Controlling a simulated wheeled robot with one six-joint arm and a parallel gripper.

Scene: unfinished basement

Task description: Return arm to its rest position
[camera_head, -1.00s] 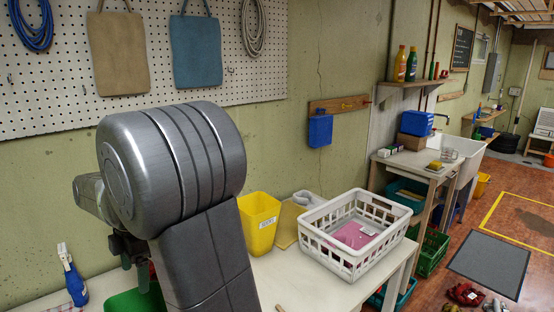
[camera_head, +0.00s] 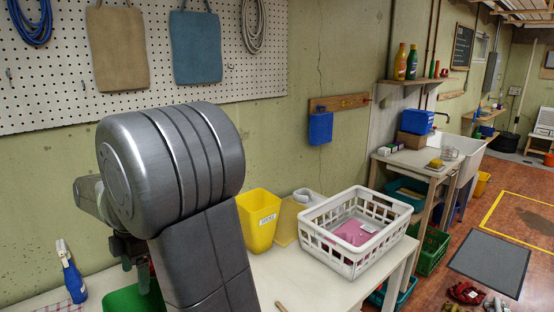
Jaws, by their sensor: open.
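My arm fills the left middle of the head view, with a large grey joint and a thick link that rises from the bottom edge. My gripper (camera_head: 134,262) is the dark part at the left of the link, partly hidden behind it. It points down above a green container (camera_head: 130,301). It is open, and I see nothing held between its fingers. The arm stands bent over the left part of the pale workbench (camera_head: 290,283).
A yellow bin (camera_head: 258,225) and a white basket (camera_head: 350,262) with a pink item inside stand on the bench right of my arm. A blue spray bottle (camera_head: 73,280) stands at the far left. A pegboard (camera_head: 60,95) hangs behind. Open floor lies at right.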

